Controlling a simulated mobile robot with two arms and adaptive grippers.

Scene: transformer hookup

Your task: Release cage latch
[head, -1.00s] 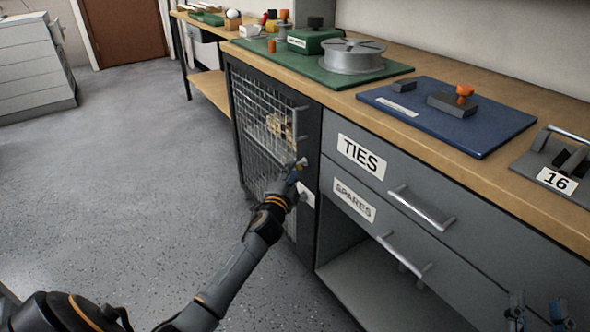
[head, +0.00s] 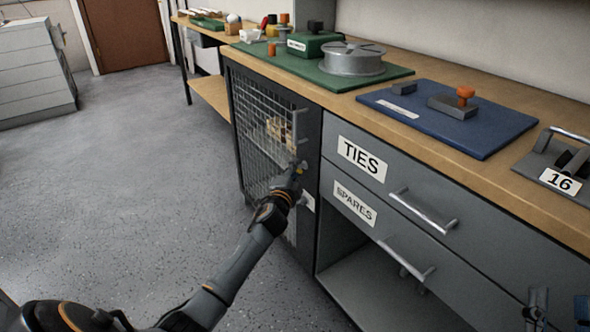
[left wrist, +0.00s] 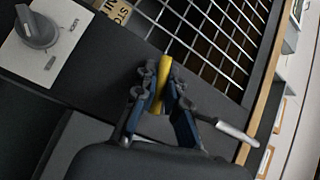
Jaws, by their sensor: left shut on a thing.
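The mesh cage door (head: 262,125) is closed at the left end of the bench. A yellow piece (left wrist: 161,92), apparently the latch, stands at its dark frame. My left gripper (head: 299,168) is at that frame, below the vertical door handle (head: 295,126). In the left wrist view my left gripper (left wrist: 162,85) has its blue-grey fingers shut around the yellow piece. Its base is hidden by the fingers. My right gripper (head: 560,308) shows at the lower right, its fingers apart and empty.
A white plate with a grey knob (left wrist: 38,28) is beside the latch. The TIES drawer (head: 385,180) and SPARES drawer (head: 375,220) are right of the cage, with an open shelf below. The floor (head: 130,190) to the left is clear.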

